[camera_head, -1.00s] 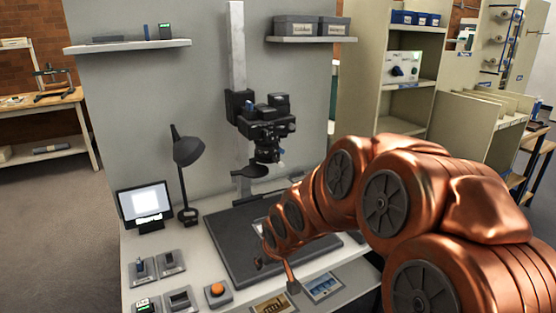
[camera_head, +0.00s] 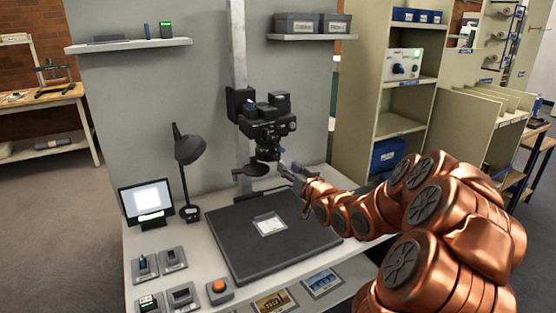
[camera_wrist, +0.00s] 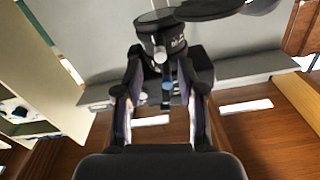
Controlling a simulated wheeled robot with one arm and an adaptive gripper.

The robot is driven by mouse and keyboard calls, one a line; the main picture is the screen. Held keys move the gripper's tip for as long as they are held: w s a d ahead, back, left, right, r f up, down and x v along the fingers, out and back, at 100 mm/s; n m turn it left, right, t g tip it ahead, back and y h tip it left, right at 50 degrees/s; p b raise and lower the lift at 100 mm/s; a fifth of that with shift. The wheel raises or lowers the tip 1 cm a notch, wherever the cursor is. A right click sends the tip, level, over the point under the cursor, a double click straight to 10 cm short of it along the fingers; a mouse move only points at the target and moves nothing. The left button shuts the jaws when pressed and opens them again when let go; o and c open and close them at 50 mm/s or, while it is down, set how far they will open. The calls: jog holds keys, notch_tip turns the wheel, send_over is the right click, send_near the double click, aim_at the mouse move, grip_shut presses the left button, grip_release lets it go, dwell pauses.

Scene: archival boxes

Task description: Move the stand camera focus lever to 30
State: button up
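The stand camera (camera_head: 266,118) is black and mounted on a pale column, with its lens (camera_head: 268,154) pointing down. My gripper (camera_head: 284,170) is at the right side of the lens, just below the camera body. In the wrist view the lens (camera_wrist: 162,38) is ahead, and a small dark lever with a bluish tip (camera_wrist: 167,88) hangs between the fingertips. My gripper (camera_wrist: 163,92) has its two fingers apart, one on each side of this lever, with gaps showing. I cannot read the focus scale.
A dark baseboard (camera_head: 235,240) with a small pale card (camera_head: 269,225) lies below the camera. A desk lamp (camera_head: 186,150) and a lit screen (camera_head: 148,202) stand at left. Small control boxes (camera_head: 172,260) sit in front. A shelf unit (camera_head: 395,125) stands at right.

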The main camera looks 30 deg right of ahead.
aim_at(274, 156)
jog(key=shift+w+d+f+p, duration=0.1)
jog(key=shift+w+d+p, duration=0.1)
jog(key=shift+w, duration=1.65)
jog(key=shift+w+d+p, duration=0.1)
jog(key=shift+w+p, duration=0.05)
jog(key=shift+w, duration=1.7)
grip_shut()
